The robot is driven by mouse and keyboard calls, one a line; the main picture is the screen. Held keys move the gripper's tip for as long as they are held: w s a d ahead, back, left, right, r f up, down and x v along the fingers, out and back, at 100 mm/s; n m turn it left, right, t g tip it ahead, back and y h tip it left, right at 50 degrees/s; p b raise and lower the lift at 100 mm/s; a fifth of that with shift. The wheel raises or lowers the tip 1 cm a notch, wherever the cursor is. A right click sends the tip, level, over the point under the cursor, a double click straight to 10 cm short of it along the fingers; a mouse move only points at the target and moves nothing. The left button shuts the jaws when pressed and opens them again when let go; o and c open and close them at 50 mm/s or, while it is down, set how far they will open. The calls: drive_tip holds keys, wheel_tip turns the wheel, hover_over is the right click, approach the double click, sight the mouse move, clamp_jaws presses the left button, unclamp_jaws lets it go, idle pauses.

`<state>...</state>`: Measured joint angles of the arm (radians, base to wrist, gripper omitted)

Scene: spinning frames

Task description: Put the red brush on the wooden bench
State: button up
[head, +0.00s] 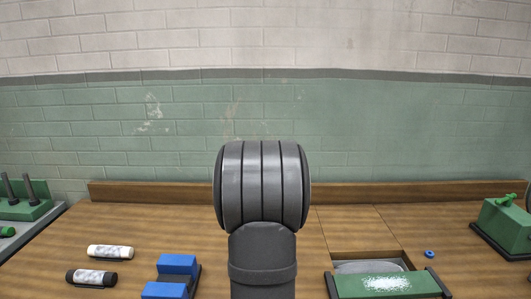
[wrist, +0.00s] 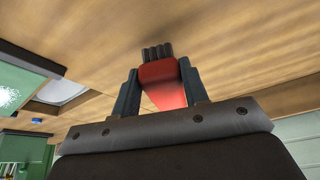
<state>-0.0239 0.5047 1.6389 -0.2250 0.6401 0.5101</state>
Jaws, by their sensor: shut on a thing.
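The red brush (wrist: 160,75) is between the two fingers of my gripper (wrist: 158,82) in the wrist view. My gripper is shut on it. A dark ribbed end of the brush points away from the gripper toward the wooden bench (wrist: 245,40). I cannot tell whether the brush touches the bench. In the head view the wooden bench (head: 150,220) runs along the green and white brick wall. My own arm stands in the middle of that view and hides the gripper and the brush.
White and black rolls (head: 110,252) and blue blocks (head: 177,264) lie on the left. On the right are a green board with white grains (head: 350,288) beside a recess, a small blue ring (head: 429,254) and a green box (head: 505,225). The back left bench is clear.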

drive_tip(key=shift+s+a+f, duration=0.1)
drive_tip(key=shift+s+a, duration=0.3)
drive_tip(key=shift+a, duration=0.35)
drive_tip(key=w+d+r+m+g+h, duration=0.1)
drive_tip(key=w+d+m, duration=0.1)
drive_tip(key=d, duration=1)
drive_tip(key=w+d+r+m+h, duration=0.1)
drive_tip(key=d+r+m, duration=0.15)
drive_tip(key=d, duration=0.85)
drive_tip(key=w+d+m+g, duration=0.1)
drive_tip(key=w+d+m, duration=0.15)
drive_tip(key=d, duration=0.95)
drive_tip(key=s+d+r+m, duration=0.1)
drive_tip(key=s+d+m, duration=0.1)
drive_tip(key=s+d, duration=0.4)
drive_tip(key=s+d+r+m+g, duration=0.1)
drive_tip(key=s+d+m, duration=0.2)
drive_tip(key=s+d, duration=0.4)
drive_tip(key=s+d+r+m+g+h, duration=0.1)
drive_tip(key=s+d, duration=0.6)
drive_tip(key=d, duration=1.3)
drive_tip(key=shift+s+r+m, duration=0.15)
drive_tip(key=shift+r+m, duration=0.15)
drive_tip(key=shift+m, duration=0.4)
